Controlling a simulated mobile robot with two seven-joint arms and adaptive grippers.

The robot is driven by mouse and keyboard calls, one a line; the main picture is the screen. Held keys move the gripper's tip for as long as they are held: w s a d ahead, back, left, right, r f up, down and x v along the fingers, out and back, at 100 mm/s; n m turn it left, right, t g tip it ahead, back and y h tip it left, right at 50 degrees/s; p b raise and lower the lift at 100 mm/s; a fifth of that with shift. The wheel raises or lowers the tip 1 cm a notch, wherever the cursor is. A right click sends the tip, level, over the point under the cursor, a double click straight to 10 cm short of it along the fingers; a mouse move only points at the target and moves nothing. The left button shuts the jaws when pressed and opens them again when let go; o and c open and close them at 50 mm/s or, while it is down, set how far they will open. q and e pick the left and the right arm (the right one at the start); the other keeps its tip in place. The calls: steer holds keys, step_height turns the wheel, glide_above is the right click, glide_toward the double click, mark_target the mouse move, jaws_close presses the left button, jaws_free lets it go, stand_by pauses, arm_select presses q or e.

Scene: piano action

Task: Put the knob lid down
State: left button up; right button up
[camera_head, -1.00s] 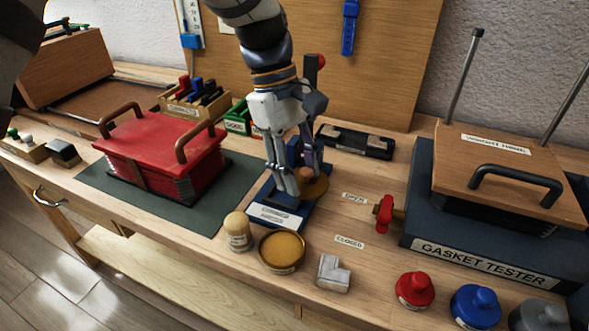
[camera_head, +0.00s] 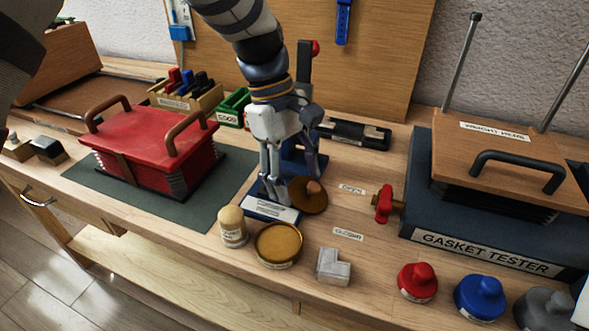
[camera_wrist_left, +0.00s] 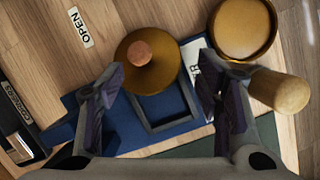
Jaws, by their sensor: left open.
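The knob lid (camera_head: 308,197) is a flat brass disc with a copper-coloured knob on top. It lies knob up at the right edge of the blue stand's base (camera_head: 273,209), and looks partly over the wood. My left gripper (camera_head: 290,186) is open just left of and behind the lid in the head view. In the left wrist view the lid (camera_wrist_left: 140,74) shows ahead of the open fingers (camera_wrist_left: 165,82), with nothing between the fingertips. What exactly supports the lid is hard to tell. My right gripper is not identifiable.
The gasket tester (camera_head: 480,255) and red valve (camera_head: 384,204) are at right, the red bellows (camera_head: 155,145) at left.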

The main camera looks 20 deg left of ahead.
arm_select(q)
steer(key=v, duration=1.2)
steer(key=shift+f, duration=0.1)
